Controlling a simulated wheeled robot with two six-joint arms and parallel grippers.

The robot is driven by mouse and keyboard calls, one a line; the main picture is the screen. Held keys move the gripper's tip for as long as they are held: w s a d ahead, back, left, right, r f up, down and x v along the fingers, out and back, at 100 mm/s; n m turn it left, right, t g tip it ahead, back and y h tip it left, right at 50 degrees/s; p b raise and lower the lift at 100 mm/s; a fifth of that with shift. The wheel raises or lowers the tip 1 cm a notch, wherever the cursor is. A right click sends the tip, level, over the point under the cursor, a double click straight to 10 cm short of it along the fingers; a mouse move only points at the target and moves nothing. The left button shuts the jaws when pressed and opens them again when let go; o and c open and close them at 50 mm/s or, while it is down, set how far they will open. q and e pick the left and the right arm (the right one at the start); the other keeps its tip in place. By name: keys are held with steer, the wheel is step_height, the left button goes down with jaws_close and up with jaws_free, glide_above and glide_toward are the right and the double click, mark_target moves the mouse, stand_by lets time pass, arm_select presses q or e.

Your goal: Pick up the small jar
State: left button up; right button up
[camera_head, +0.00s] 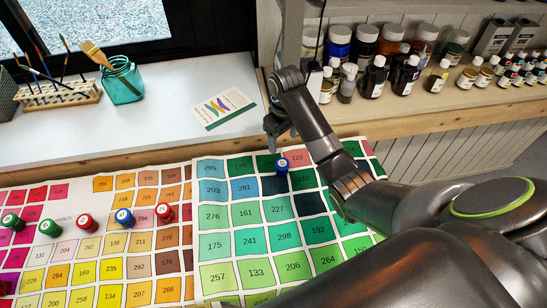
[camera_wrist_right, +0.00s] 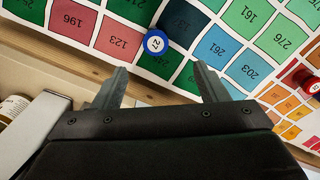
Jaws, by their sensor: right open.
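Several small jars with coloured caps stand on the colour charts. One blue-capped small jar (camera_head: 282,166) stands on the green and blue chart, just below my right gripper (camera_head: 277,135) in the head view. In the right wrist view this blue-capped jar (camera_wrist_right: 155,42) shows from above, ahead of the fingertips and between their lines. My right gripper (camera_wrist_right: 160,78) is open and empty, apart from the jar. At the left stand another blue-capped jar (camera_head: 124,217), red-capped jars (camera_head: 87,223) and green-capped jars (camera_head: 48,228). My left gripper is not in view.
A shelf at the back right holds many bottles (camera_head: 375,77). A wooden ledge edge (camera_head: 120,158) runs behind the charts. On the white ledge are a teal jar with a brush (camera_head: 122,82), a brush rack (camera_head: 58,97) and a leaflet (camera_head: 222,108).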

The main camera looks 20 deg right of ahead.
steer(key=w+r, duration=0.1)
steer(key=b, duration=0.8)
glide_above(282, 163)
steer(key=f, duration=0.7)
steer(key=shift+a+f, duration=0.1)
steer(key=shift+a, duration=0.25)
step_height(282, 163, down, 4)
steer(key=shift+r+p, duration=0.25)
steer(key=shift+p, duration=0.25)
steer(key=shift+d+f, duration=0.2)
steer(key=shift+f, duration=1.3)
steer(key=shift+d+f, duration=0.2)
steer(key=shift+f, duration=1.3)
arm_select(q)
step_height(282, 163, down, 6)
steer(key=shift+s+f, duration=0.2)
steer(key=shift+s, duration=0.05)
arm_select(e)
steer(key=c, duration=1.1)
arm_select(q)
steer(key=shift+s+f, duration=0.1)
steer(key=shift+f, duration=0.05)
arm_select(e)
step_height(282, 163, up, 10)
steer(key=shift+r, duration=0.1)
